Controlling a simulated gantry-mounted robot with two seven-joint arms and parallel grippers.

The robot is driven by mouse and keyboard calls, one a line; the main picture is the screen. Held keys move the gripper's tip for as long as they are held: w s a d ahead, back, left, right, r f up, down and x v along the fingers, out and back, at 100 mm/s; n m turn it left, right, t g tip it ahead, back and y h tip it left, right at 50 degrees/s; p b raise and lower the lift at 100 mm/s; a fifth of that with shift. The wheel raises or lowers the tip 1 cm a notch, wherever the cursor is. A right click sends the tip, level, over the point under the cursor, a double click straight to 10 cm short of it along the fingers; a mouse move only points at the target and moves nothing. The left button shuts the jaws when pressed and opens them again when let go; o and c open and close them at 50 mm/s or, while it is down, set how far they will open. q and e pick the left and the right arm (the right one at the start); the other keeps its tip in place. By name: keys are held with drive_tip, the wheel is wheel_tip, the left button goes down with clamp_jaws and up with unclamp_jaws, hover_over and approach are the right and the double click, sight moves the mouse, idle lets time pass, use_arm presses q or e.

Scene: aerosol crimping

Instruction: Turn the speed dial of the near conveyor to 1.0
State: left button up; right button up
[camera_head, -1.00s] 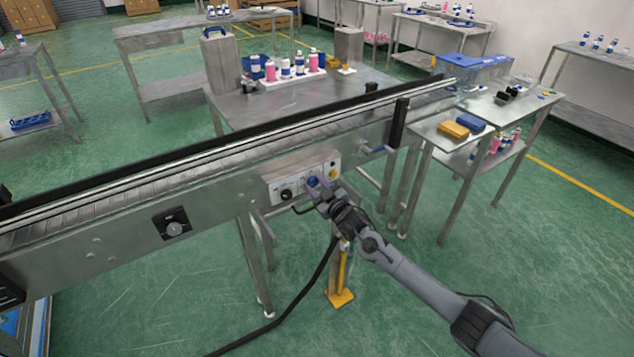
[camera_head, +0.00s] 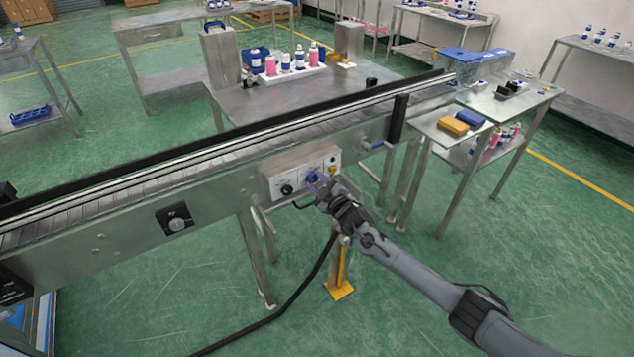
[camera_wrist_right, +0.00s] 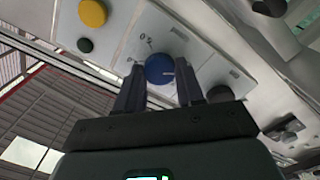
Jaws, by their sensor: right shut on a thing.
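The near conveyor (camera_head: 120,213) runs diagonally across the head view, with a white control panel (camera_head: 276,190) on its front side. A blue round dial (camera_wrist_right: 160,68) with a white pointer mark sits on a printed scale plate in the right wrist view. The same dial shows small on the panel in the head view (camera_head: 313,177). My right gripper (camera_wrist_right: 160,85) has a finger on each side of the dial and is shut on it. The exact reading is too small to tell. My left gripper is not in view.
The panel also has a black knob (camera_head: 287,189) and a yellow button (camera_head: 333,170). A separate black switch box (camera_head: 174,219) is further left on the conveyor. A side table (camera_head: 430,127) with yellow and blue blocks stands right. Green floor in front is mostly clear.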

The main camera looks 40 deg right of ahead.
drive_tip(key=o, duration=1)
drive_tip(key=shift+o, duration=0.2)
drive_tip(key=shift+s, duration=0.1)
drive_tip(key=shift+s+p, duration=0.35)
drive_tip(key=shift+s, duration=0.3)
drive_tip(key=s+a+p, duration=0.1)
drive_tip(key=s+p, duration=0.1)
drive_tip(key=s, duration=0.7)
drive_tip(key=shift+s, duration=0.15)
